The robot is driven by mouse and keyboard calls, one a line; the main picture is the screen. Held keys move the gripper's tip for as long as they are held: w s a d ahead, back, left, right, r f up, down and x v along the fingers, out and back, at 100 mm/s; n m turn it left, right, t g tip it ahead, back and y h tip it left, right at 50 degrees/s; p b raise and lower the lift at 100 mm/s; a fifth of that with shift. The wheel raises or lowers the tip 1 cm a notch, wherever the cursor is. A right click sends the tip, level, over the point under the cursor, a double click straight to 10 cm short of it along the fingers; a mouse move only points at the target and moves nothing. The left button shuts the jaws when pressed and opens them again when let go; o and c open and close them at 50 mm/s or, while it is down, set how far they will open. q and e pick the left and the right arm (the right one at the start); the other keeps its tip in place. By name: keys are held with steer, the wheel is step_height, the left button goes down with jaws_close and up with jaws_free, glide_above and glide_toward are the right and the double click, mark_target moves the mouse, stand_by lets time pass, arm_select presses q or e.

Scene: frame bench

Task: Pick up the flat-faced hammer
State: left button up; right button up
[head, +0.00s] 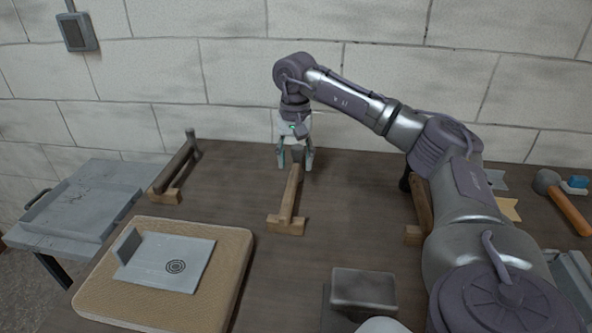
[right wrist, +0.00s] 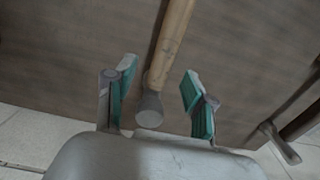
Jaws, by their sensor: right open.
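My right gripper (head: 295,160) is open above the far end of the middle wooden piece (head: 288,205), which has a wide wooden block at its near end. In the right wrist view, a tan wooden handle (right wrist: 170,50) with a grey flared end (right wrist: 149,108) lies between the fingers (right wrist: 155,98), with gaps on both sides. The gripper hides this end in the head view. I cannot tell if it is the flat-faced hammer. At the right lies a hammer with an orange handle (head: 570,211) and a grey rounded head (head: 546,180). My left gripper is out of view.
Another (head: 422,205) is partly behind my right arm. A tan pad (head: 240,262) bears a grey plate (head: 193,262). A grey block (head: 362,290) stands in front. The brick wall (head: 230,75) borders the bench.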

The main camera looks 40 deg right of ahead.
mark_target(294, 172)
steer(key=f, duration=0.4)
steer(key=shift+s+a+f+p, duration=0.15)
steer(key=shift+s+a+p, duration=0.15)
steer(key=shift+a+p, duration=0.1)
steer(key=shift+f, duration=0.45)
jaws_close()
steer(key=shift+w+r, duration=0.1)
